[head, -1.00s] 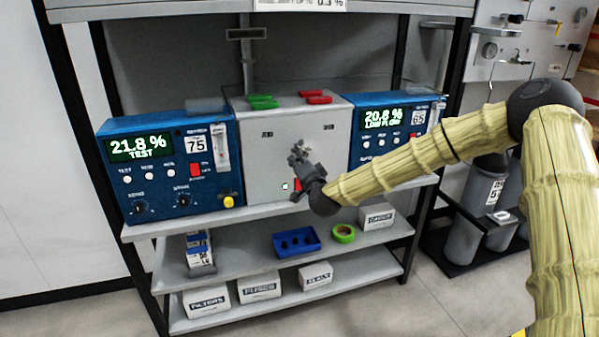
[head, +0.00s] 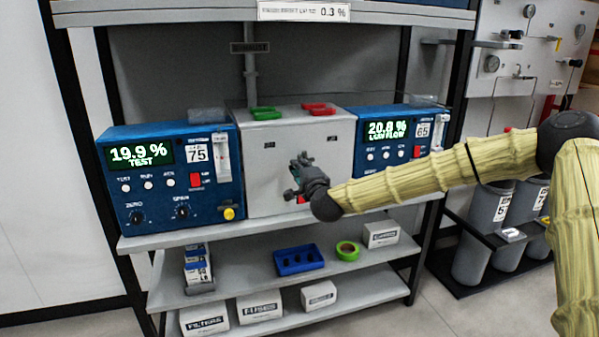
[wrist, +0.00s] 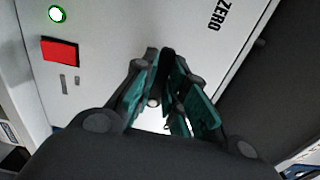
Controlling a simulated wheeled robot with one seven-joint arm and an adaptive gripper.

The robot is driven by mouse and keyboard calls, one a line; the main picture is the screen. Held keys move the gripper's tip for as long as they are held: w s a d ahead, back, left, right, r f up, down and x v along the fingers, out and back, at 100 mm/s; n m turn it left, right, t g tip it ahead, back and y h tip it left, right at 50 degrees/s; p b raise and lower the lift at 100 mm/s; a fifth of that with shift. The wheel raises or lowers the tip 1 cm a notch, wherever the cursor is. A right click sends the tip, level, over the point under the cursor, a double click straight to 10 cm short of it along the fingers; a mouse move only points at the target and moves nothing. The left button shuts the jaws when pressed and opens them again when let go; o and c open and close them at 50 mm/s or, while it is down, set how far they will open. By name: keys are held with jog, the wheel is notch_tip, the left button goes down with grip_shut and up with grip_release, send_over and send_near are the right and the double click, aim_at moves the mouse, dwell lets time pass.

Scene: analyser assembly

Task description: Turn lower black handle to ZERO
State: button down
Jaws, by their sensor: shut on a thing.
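The grey box (head: 268,190) stands on the upper shelf between two blue analysers. My gripper (head: 298,178) is at its front face, right of centre. In the wrist view my gripper (wrist: 165,100) has its teal-padded fingers closed on either side of the lower black handle (wrist: 167,62). The handle is mostly hidden by the fingers, so its exact pointing is hard to tell. A printed ZERO label (wrist: 217,14) is on the grey face near the handle, to its upper right. The head view hides the handle behind the gripper.
The left analyser (head: 160,215) reads 19.9 % TEST; the right analyser (head: 378,178) reads 20.8 % LOW FLOW. Green (head: 265,113) and red (head: 319,109) pieces sit on the grey box. A red square (wrist: 60,52) and a lit button (wrist: 57,14) are on its face.

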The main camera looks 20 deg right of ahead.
jog(key=shift+d+f, duration=0.1)
jog(key=c, duration=1.4)
grip_release()
jog(key=shift+c, duration=0.2)
jog(key=shift+s, duration=0.1)
jog(key=s, duration=1.1)
jog(key=shift+s+d, duration=0.2)
jog(key=shift+s, duration=0.2)
